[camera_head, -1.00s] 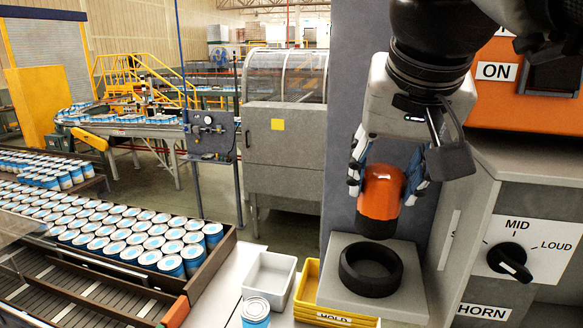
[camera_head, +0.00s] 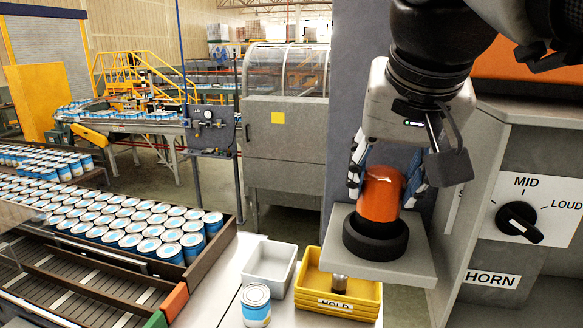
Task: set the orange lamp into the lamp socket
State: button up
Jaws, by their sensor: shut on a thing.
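The orange lamp (camera_head: 381,194) is upright between the fingers of my gripper (camera_head: 386,180), which is shut on it. The lamp socket (camera_head: 375,240) is a black ring on a grey plate (camera_head: 418,262). The lamp's lower end shows at the ring's opening, over or just inside it; its dark base is hidden or blends with the black ring, so I cannot tell how deep it sits.
A grey cabinet with a MID/LOUD knob (camera_head: 519,222) and a HORN label stands close on the right. Below are yellow trays (camera_head: 337,292), a white bin (camera_head: 270,264) and a single can (camera_head: 256,306). Rows of cans (camera_head: 120,222) fill the conveyor at left.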

jog(key=shift+s, duration=0.1)
jog(key=o, duration=1.3)
jog(key=v, duration=1.2)
